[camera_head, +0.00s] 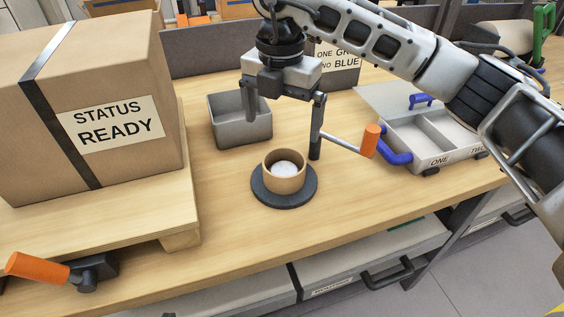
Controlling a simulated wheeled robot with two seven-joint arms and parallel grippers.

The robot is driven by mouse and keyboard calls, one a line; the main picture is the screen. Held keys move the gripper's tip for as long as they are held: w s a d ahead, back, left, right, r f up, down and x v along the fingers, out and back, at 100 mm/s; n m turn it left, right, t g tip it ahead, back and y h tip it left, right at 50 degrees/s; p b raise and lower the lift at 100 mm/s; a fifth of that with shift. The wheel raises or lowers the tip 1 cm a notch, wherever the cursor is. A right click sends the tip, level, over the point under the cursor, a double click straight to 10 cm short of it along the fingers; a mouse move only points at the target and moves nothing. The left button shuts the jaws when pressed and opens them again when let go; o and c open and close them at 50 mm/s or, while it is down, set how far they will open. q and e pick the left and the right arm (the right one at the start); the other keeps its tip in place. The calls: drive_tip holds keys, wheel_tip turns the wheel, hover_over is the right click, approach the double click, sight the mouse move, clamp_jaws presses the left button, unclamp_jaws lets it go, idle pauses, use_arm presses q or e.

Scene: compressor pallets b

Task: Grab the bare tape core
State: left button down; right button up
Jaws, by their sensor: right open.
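The bare tape core (284,185) is a short tan ring standing upright on a dark round base (262,198) on the wooden bench. Something white and rounded (284,168) shows inside it. My right gripper (283,122) hangs pointing down above and behind the core in the picture. Its two fingers are spread wide with nothing between them, and they look apart from the core. My left gripper is not in view.
A grey open bin (240,133) stands behind the core. A crank with an orange handle (371,141) and a compartmented tray (436,154) are to the right. A large carton (110,160) on a wooden pallet (180,215) fills the left. Bench around the core is mostly clear.

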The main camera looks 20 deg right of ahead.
hover_over(284, 170)
drive_tip(key=f, duration=0.6)
drive_tip(key=shift+w+a+f+p, duration=0.1)
drive_tip(key=shift+w+a+p, duration=0.1)
drive_tip(key=shift+p, duration=0.1)
drive_tip(key=f, duration=0.3)
drive_tip(key=f+p, duration=0.1)
drive_tip(key=shift+s+d+f, duration=0.15)
drive_tip(key=shift+s+d, duration=0.1)
drive_tip(key=shift+f, duration=0.5)
drive_tip(key=c, duration=0.9)
